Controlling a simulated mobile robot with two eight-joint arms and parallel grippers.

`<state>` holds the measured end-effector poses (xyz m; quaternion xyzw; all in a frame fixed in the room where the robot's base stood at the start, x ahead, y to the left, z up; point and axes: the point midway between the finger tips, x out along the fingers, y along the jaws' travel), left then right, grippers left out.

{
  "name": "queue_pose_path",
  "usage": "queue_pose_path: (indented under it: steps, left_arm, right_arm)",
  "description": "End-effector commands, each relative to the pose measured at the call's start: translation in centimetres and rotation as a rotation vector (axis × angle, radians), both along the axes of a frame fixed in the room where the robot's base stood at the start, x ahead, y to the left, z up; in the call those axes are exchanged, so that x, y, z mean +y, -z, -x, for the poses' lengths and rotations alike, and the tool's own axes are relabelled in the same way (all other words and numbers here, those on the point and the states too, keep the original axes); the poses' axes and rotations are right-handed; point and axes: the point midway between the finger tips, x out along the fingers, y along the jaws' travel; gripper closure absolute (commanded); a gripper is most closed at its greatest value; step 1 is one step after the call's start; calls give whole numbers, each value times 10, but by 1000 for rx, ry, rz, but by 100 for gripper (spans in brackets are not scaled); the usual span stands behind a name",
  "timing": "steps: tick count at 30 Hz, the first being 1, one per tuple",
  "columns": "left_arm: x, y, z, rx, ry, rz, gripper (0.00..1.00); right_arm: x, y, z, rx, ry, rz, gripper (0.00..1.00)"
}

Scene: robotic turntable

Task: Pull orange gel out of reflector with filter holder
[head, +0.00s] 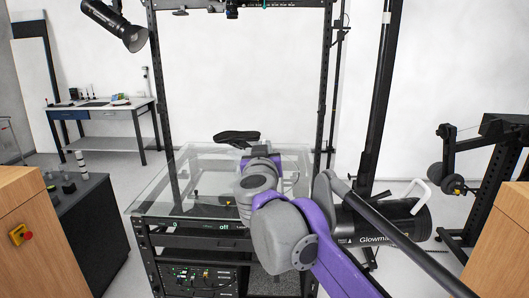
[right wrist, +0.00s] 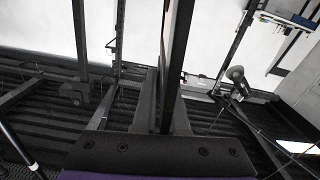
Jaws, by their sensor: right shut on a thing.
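My right arm reaches in from the lower right in the head view, over the clear-topped turntable (head: 150,205). My right gripper (head: 245,137) is at its far end, a dark shape above the back of the top. It is shut on a dark thing that I cannot clearly make out. In the right wrist view a long dark bar (right wrist: 178,60) rises from the gripper's end. A black lamp (head: 385,222) marked "Glowmi..." lies on its side at the right, with a white handle-like loop (head: 420,193) at its right end. No orange gel shows. My left gripper is not in view.
A black upright frame (head: 152,90) rises around the turntable. A second lamp (head: 115,25) hangs at the top left. A workbench (head: 100,112) stands at the back left. Wooden cabinets (head: 25,250) flank the front. A dark stand (head: 480,190) is at the right.

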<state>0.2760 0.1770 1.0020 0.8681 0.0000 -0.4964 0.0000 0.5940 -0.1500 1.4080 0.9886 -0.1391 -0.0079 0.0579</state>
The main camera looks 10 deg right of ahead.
Motion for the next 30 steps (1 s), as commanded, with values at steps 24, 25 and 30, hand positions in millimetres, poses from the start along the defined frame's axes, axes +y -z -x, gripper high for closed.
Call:
queue_pose_path:
  steps: [24, 25, 30]
  left_arm:
    - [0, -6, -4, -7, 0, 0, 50]
    - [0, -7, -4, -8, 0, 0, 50]
    - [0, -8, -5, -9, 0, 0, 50]
  right_arm:
    - [3, -34, -1, -1, 0, 0, 100]
    - [3, -35, -1, -1, 0, 0, 100]
    - [4, -42, -1, -1, 0, 0, 100]
